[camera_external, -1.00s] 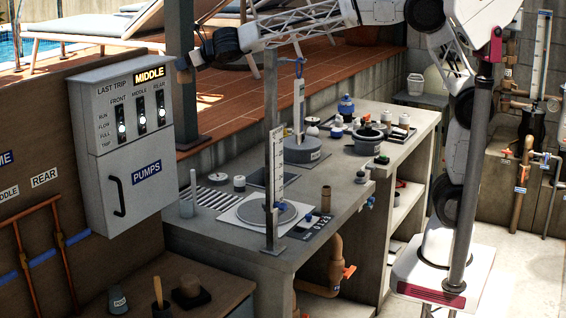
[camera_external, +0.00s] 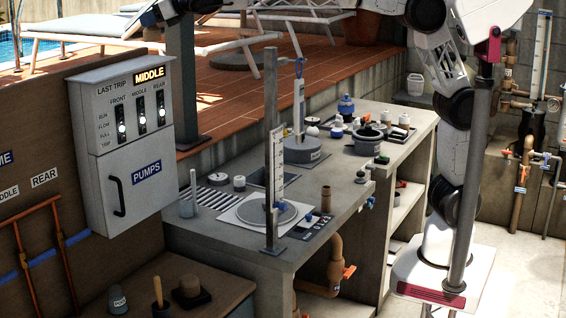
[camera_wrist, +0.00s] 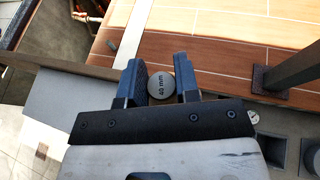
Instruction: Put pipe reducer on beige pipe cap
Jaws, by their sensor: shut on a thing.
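In the wrist view my gripper (camera_wrist: 159,75) is shut on a round grey piece (camera_wrist: 160,86) marked "40 mm", which appears to be the pipe reducer. Only its top face shows, between the two dark fingers. In the external view my arm runs out past the top edge, and the fingertips and held piece are not visible there. On the low brown bench at the front left, a brown round piece (camera_external: 189,286) sits on a black base. It may be the beige pipe cap, but I cannot tell for sure.
A grey cup (camera_external: 118,300) and an upright wooden peg (camera_external: 158,292) stand beside the brown piece. The pump box (camera_external: 133,140) hangs above that bench. A metal post (camera_external: 273,160) rises from the concrete counter (camera_external: 340,180), which carries several fittings.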

